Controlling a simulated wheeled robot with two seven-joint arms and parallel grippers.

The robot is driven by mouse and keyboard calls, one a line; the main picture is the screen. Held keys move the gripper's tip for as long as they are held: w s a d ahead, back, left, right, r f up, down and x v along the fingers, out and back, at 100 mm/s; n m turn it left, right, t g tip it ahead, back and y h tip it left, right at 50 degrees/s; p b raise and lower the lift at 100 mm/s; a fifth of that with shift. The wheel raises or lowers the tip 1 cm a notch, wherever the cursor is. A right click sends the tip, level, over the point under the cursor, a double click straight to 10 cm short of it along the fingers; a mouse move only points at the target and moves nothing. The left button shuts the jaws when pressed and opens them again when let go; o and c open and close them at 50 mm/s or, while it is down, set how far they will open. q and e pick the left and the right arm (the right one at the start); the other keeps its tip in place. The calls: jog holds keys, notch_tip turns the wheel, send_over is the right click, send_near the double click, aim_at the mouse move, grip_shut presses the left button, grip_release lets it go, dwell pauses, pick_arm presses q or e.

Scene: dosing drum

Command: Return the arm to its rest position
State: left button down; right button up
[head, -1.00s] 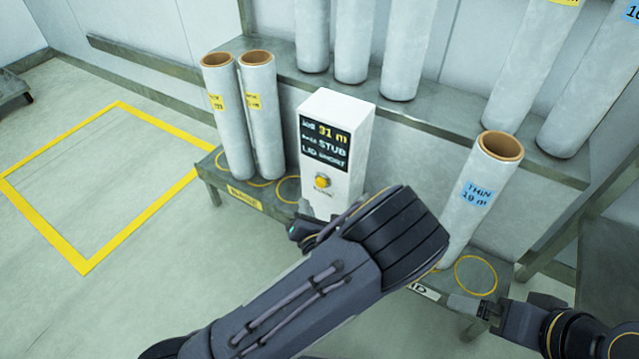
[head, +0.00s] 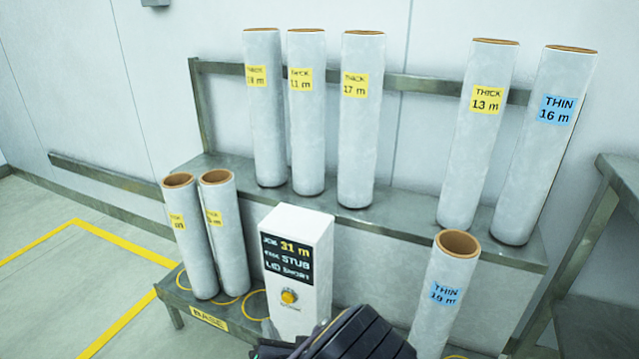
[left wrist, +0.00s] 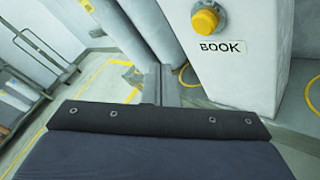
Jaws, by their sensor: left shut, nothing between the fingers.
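In the head view my dark left arm rises from the bottom edge, just right of the console's foot. The white console (head: 318,250) stands upright on the low front step. Its display (head: 286,260) reads 31 m, STUB and LID SHORT. Its yellow button (head: 289,296) also shows in the left wrist view (left wrist: 205,21), above a BOOK label. My right gripper is out of view.
Two tubes (head: 222,245) stand left of the console on the step marked BASE (head: 209,317). A THIN tube (head: 440,300) stands to its right. Several labelled tubes (head: 361,130) stand on the upper shelf (head: 400,222). The floor at left, with a yellow outline (head: 125,324), is clear.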

pick_arm(q)
jog(key=s+a+r+n+g+y, duration=0.35)
jog(key=s+a+n+g, duration=0.4)
jog(key=a+n, duration=0.45)
jog(key=s+r+n+g+h, duration=0.4)
jog(key=s+n+g+h, duration=0.4)
jog(key=s+n, duration=0.8)
jog(key=s+d+r+n+t+h, duration=0.2)
jog(key=d+r+n+t+h, duration=0.45)
jog(key=r+n, duration=0.35)
notch_tip(320, 180, up, 31)
jog(key=n+p, duration=0.1)
jog(key=p, duration=3.1)
jog(key=shift+a+r, duration=0.15)
